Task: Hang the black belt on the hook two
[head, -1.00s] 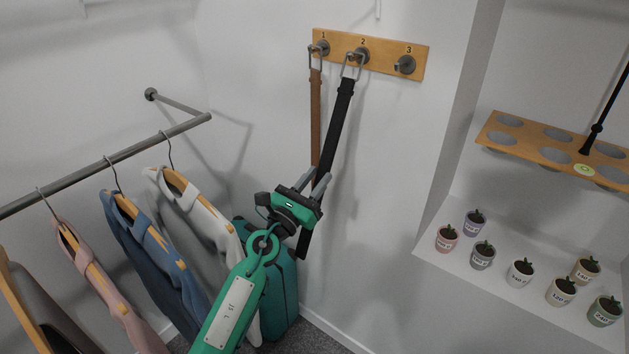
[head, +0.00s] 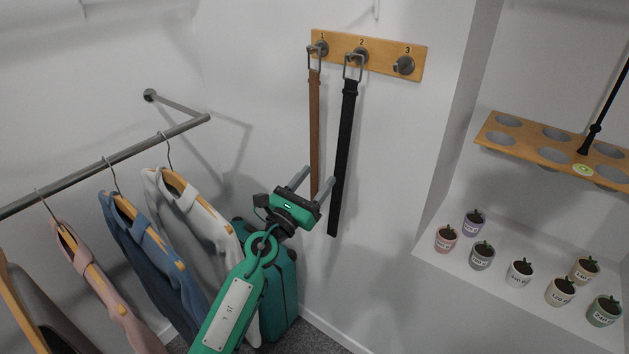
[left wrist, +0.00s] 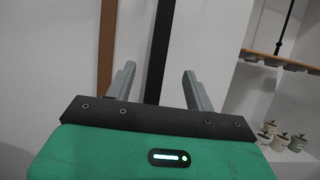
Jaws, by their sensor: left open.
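The black belt (head: 343,155) hangs straight down from hook two (head: 361,55), its metal buckle (head: 353,66) around the hook. A brown belt (head: 315,130) hangs beside it on hook one (head: 321,47). Hook three (head: 404,65) is bare. My left gripper (head: 315,181) is open below and in front of the belts, with nothing held. In the left wrist view the black belt (left wrist: 158,55) shows beyond and between the open fingers (left wrist: 160,82), apart from them as far as I can see. My right gripper is not in view.
The wooden hook board (head: 380,64) is on the white wall. At left, several garments hang from a rail (head: 110,162). A green suitcase (head: 283,290) stands below my left gripper. At right are a shelf of potted plants (head: 465,262) and a wooden holed rack (head: 530,138).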

